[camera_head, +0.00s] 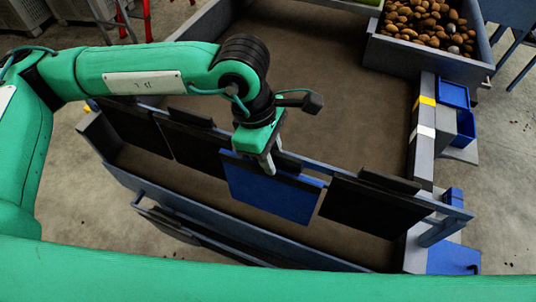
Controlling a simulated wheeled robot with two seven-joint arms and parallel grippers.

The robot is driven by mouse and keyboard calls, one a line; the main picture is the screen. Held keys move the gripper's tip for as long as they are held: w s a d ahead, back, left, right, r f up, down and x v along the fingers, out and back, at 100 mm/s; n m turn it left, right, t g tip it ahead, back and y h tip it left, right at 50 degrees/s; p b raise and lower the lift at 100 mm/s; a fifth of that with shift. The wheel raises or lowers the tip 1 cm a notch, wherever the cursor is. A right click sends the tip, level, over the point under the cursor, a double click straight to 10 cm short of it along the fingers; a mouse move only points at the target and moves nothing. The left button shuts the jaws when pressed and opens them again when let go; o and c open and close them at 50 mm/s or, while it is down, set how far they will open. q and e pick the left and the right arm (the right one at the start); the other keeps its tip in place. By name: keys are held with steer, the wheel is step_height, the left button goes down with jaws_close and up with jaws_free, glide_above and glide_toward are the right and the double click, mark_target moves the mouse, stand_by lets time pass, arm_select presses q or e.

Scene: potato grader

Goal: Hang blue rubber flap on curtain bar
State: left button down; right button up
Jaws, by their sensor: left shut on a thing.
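The blue rubber flap (272,193) is at the curtain bar (450,211), in the gap between black flaps. My left gripper (268,168) points down from above and is shut on the blue flap at its top edge. The flap hangs down, with its top about level with the bar. The gripper covers part of that edge, so I cannot tell whether the flap rests on the bar. My right gripper is not in view.
A black flap (372,208) hangs to the right and others (190,148) hang to the left. A bin of potatoes (400,52) stands at the back right. Blue boxes (454,92) sit beside the right wall. The brown bed (340,105) behind the bar is clear.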

arm_select(q)
steer(key=w+p, duration=0.1)
steer(key=w, duration=0.1)
steer(key=w+d+p, duration=0.1)
steer(key=w, duration=0.1)
steer(key=w+p, duration=0.1)
steer(key=p, duration=0.1)
steer(key=shift+w+d, duration=0.4)
steer(key=shift+f+b, duration=0.65)
steer(key=shift+b, duration=0.05)
steer(key=shift+a+b+x, duration=0.15)
steer(key=shift+b+x, duration=0.5)
steer(key=shift+b, duration=0.4)
steer(key=shift+a+b+x, duration=0.15)
steer(key=shift+b+x, duration=0.45)
steer(key=shift+b, duration=0.4)
steer(key=shift+f, duration=0.1)
steer(key=c, duration=1.1)
jaws_free()
steer(key=shift+o, duration=0.2)
